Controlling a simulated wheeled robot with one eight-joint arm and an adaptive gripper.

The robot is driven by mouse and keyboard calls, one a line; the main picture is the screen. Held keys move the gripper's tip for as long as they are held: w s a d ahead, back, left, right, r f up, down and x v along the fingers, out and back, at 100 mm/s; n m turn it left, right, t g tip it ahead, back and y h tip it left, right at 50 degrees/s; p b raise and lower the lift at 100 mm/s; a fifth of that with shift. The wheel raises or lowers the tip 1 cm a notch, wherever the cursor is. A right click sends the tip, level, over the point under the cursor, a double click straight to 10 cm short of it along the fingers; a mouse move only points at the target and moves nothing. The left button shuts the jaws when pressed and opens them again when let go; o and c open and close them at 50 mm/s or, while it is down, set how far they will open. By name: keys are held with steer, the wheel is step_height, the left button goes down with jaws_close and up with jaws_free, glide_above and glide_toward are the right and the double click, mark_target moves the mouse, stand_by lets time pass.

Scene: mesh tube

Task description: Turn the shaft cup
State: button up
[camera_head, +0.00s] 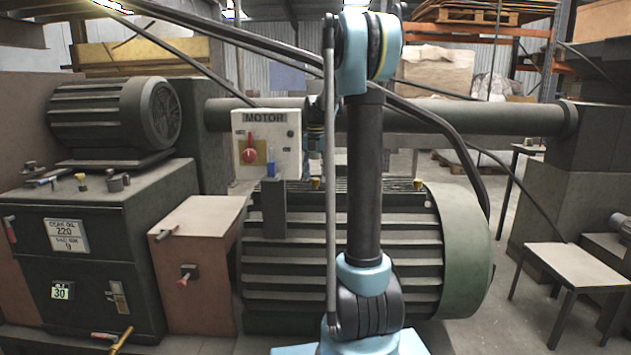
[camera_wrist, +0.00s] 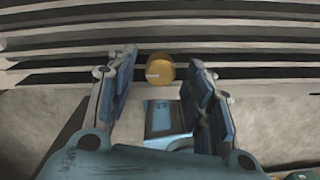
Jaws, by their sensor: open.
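In the wrist view the shaft cup, a small round gold-yellow cup (camera_wrist: 159,69), stands in front of the dark motor fins. My gripper (camera_wrist: 163,62) is open, with a blue finger pad on each side of the cup in the picture. Clear gaps show between the cup and both pads, and I cannot tell whether the tips reach around it. In the head view small yellow cups sit on top of the big ribbed motor, one (camera_head: 316,183) left of my arm and one (camera_head: 418,184) right of it. My gripper (camera_head: 315,140) is partly hidden there, above the left cup.
A white MOTOR panel (camera_head: 266,142) with a red knob stands just left of my gripper. A long grey pipe (camera_head: 480,118) runs behind. The ribbed motor (camera_head: 290,265) fills the middle. Black cables cross overhead. A small table (camera_head: 577,262) stands at the right.

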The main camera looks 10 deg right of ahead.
steer(key=shift+f, duration=0.85)
steer(key=c, duration=1)
steer(key=shift+c, duration=0.2)
steer(key=shift+m, duration=0.4)
